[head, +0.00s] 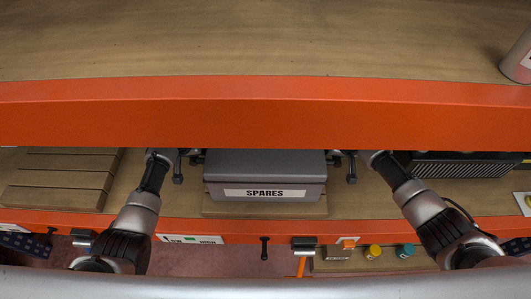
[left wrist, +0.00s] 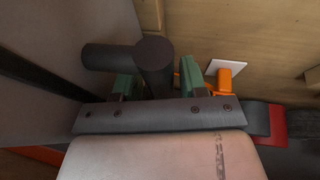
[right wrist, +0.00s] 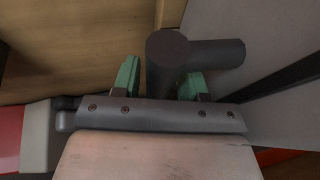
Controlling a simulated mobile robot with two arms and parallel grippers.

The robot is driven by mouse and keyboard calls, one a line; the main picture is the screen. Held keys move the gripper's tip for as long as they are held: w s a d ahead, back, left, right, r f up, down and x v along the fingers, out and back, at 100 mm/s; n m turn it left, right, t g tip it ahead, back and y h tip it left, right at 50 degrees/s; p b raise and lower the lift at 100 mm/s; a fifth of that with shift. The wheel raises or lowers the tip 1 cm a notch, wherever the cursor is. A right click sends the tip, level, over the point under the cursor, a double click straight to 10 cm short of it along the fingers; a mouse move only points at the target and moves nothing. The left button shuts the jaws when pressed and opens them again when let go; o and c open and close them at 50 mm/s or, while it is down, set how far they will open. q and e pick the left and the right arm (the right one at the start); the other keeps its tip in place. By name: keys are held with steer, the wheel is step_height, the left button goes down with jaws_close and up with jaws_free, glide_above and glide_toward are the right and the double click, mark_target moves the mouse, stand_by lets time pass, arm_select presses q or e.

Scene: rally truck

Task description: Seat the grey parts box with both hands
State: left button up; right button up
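The grey parts box (head: 265,170), with a white SPARES label, is level on or just above a wooden board (head: 265,210) on the lower shelf; I cannot tell if they touch. Its back is hidden by the orange beam. My left gripper (head: 182,158) is at the box's left side, and my right gripper (head: 347,160) at its right side. In the left wrist view, green fingertips (left wrist: 157,85) close around a dark T-shaped handle (left wrist: 155,62). In the right wrist view, the fingertips (right wrist: 160,88) close around the matching handle (right wrist: 168,60).
An orange beam (head: 265,112) of the upper shelf runs close above the box. Slatted wood (head: 62,180) lies left on the shelf, and a black ribbed unit (head: 460,165) lies right. The lower orange shelf edge (head: 350,229) runs in front, with hooks and coloured caps (head: 373,251) below.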

arm_select(q)
jaws_close()
arm_select(e)
jaws_close()
